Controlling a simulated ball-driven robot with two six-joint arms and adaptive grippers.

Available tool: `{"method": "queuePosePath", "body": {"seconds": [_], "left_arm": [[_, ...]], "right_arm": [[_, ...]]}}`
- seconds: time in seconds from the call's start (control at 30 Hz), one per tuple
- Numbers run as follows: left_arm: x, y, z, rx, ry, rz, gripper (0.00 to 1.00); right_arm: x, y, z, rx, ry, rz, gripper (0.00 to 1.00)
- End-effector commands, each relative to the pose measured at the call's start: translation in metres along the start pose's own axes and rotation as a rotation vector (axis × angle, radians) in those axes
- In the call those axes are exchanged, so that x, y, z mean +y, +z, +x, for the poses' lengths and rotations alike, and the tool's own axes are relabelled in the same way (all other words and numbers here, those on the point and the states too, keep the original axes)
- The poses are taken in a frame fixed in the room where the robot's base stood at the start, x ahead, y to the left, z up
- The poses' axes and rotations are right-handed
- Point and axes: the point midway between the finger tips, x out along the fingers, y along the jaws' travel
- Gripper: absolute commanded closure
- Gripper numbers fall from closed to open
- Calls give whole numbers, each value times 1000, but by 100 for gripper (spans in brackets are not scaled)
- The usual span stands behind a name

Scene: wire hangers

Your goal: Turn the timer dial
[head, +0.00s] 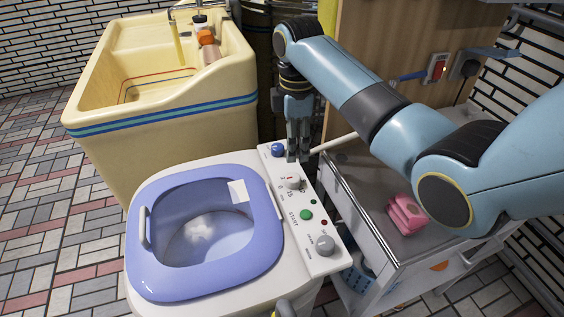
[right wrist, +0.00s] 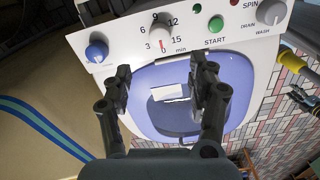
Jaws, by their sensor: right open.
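The timer dial (head: 295,183) is a small grey knob on the white control panel (head: 325,262) of the washing machine. In the right wrist view the dial (right wrist: 160,33) has minute numbers around it, and its red mark points to 0. My right gripper (head: 298,156) points down just behind the dial, above the panel. Its fingers (right wrist: 162,80) are apart with nothing between them, and they do not appear to touch the dial.
Beside the dial are a blue knob (head: 278,150), a green START button (head: 306,215) and a grey drain/wash knob (head: 324,245). The blue-rimmed tub (head: 155,270) is open. A yellow sink (head: 100,150) stands behind left. A metal cart (head: 375,215) with a pink item (head: 405,214) stands right.

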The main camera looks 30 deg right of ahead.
Motion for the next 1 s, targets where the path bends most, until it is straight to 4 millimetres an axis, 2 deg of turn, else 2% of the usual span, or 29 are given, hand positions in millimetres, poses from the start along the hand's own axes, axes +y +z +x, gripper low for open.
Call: {"method": "queuePosePath", "body": {"seconds": [0.17,0.37,0.6,0.8,1.0], "left_arm": [[0,12,3,-16,0,1,60],[1,35,11,-49,1,2,60],[2,31,22,-42,1,2,60],[2,18,26,-21,0,1,60],[2,18,25,-22,0,1,60]], "right_arm": [[-1,0,15,-2,-5,0,41],[-2,1,54,-2,-5,0,41],[-1,0,95,-1,-4,1,41],[-1,0,108,0,-1,0,41],[-1,0,108,0,0,0,41]]}}
